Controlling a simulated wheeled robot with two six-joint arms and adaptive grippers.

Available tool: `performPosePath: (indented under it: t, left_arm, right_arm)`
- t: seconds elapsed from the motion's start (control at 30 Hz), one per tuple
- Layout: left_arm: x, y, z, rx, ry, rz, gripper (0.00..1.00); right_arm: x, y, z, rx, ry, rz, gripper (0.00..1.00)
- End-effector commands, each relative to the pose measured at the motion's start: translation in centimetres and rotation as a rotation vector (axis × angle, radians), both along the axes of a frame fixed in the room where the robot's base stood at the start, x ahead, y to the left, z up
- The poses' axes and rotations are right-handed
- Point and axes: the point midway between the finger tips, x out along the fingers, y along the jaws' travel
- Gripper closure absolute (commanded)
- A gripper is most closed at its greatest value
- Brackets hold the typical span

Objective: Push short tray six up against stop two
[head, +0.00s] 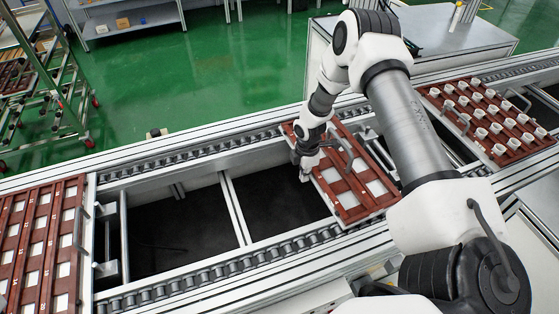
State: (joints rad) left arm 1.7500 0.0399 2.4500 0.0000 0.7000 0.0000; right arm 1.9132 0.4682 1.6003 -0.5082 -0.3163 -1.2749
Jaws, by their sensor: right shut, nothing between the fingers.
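A short reddish-brown tray (349,199) with pale square inserts spans the roller conveyor right of the middle. I cannot read a number on it. My right gripper (306,174) is shut and empty, pointing down at the tray's left edge. I cannot tell whether it touches the tray. My right arm hides part of the tray's right side. Metal stop brackets (105,238) stand by the left tray; I cannot tell which stop is number two. My left gripper is not in view.
Another brown tray (78,215) lies at the far left of the conveyor. A tray (540,143) full of white pots lies at the right. Between the left and middle trays the roller rails (215,272) are clear, with a dark open gap between them.

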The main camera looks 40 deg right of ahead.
Motion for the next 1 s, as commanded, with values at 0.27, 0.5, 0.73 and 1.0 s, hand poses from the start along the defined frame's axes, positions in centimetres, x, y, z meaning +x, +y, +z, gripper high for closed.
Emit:
performPosePath:
  t: [0.27, 0.5, 0.73, 1.0]
  left_arm:
    - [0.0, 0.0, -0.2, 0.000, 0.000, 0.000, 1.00]
    - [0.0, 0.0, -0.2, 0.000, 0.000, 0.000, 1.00]
    - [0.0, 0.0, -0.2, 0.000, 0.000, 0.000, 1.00]
    - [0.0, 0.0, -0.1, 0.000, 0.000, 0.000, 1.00]
  right_arm:
    - [-1.5, -5.9, -0.1, 0.000, -0.001, -0.002, 1.00]
    - [-1.7, -6.4, -0.1, -0.001, 0.001, 0.000, 1.00]
    - [-1.7, -6.2, -0.1, 0.000, 0.002, 0.000, 1.00]
    - [-0.8, -2.9, 1.1, 0.000, -0.002, -0.004, 1.00]
